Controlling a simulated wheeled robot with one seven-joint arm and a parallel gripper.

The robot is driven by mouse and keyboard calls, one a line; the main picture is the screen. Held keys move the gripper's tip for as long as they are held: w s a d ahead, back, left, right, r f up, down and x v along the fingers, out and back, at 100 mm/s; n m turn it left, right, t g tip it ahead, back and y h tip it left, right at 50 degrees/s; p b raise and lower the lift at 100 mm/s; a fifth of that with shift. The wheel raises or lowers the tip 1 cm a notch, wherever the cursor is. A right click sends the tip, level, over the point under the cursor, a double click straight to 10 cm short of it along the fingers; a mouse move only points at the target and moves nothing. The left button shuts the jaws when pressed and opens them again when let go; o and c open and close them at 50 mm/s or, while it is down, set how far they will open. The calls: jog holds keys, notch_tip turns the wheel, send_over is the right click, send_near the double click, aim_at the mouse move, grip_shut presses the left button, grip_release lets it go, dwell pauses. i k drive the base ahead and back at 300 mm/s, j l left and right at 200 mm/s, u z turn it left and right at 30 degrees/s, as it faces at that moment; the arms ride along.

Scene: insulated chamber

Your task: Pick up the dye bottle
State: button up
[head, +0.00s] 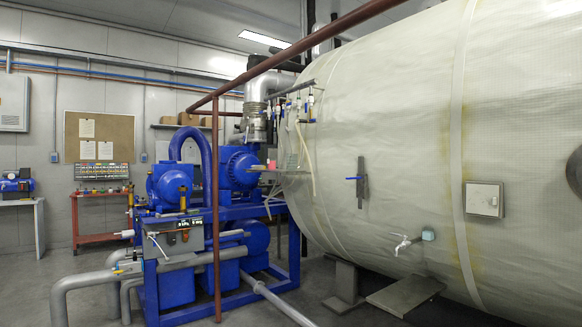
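I cannot surely make out the dye bottle. A small pinkish item (272,164) stands on a little shelf at the near end of the big chamber, too small to tell what it is. Several small items (104,190) sit on the red bench (90,238) at the back left, also too small to name. My gripper is not in view.
The large pale insulated chamber (400,150) fills the right side. Blue pump machinery (180,265) with grey pipes and a red-brown pipe frame (215,200) stands at the centre left. A grey block and plate (405,295) lie below the chamber. Some floor shows at the far left.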

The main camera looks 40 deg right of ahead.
aim_at(271, 159)
jog(key=i, duration=2.7)
jog(key=i+z, duration=0.1)
jog(key=i, duration=0.5)
jog(key=i+j, duration=0.15)
jog(key=i, duration=0.5)
jog(key=i+j+z, duration=0.15)
jog(key=i, duration=0.45)
